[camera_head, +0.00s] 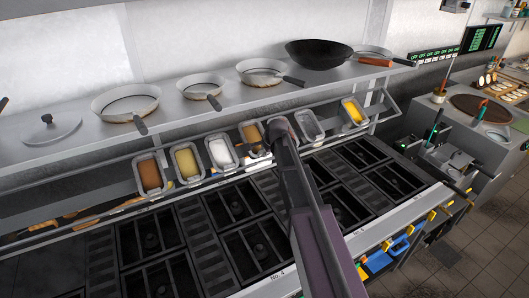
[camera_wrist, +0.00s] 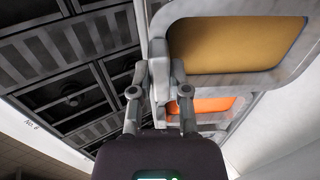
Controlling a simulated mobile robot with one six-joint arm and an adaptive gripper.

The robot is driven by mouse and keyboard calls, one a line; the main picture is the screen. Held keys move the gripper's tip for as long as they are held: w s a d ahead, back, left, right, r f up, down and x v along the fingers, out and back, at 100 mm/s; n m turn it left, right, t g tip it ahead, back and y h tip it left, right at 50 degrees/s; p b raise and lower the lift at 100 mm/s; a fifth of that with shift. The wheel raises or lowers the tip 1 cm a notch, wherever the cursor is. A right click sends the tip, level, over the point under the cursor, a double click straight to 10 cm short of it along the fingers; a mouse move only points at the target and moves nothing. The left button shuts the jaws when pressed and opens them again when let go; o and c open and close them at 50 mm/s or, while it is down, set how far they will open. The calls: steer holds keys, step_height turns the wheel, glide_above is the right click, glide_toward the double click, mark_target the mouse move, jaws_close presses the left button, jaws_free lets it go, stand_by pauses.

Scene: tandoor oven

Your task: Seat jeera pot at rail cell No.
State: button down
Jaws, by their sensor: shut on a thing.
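The jeera pot, a metal pan with tan-brown contents, is in the rail row in the head view (camera_head: 250,131), between the white-filled pot and my arm. In the wrist view the tan-filled pot (camera_wrist: 235,42) looms large at upper right. My gripper (camera_head: 263,149) is at its front edge, and in the wrist view its fingers (camera_wrist: 160,75) are closed at the pot's near rim. The arm hides part of the pot and the rail to its right. I cannot tell whether the pot rests fully in its cell.
Other rail pots hold brown (camera_head: 150,174), yellow (camera_head: 187,162) and white (camera_head: 222,153) contents. A grey pot (camera_head: 309,126) and a yellow-filled pot (camera_head: 353,111) stand to the right. An orange-filled pot (camera_wrist: 200,105) is close by. Pans line the shelf (camera_head: 225,118) above; burners (camera_head: 245,240) lie below.

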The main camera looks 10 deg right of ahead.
steer(key=shift+b+x, duration=1.45)
steer(key=shift+x, duration=0.25)
steer(key=c, duration=0.5)
jaws_free()
steer(key=shift+s+r, duration=0.1)
steer(key=p+v, duration=0.7)
steer(key=shift+s+d+r, duration=0.15)
steer(key=shift+s+r, duration=0.05)
steer(key=shift+r, duration=0.1)
stand_by(0.5)
stand_by(0.7)
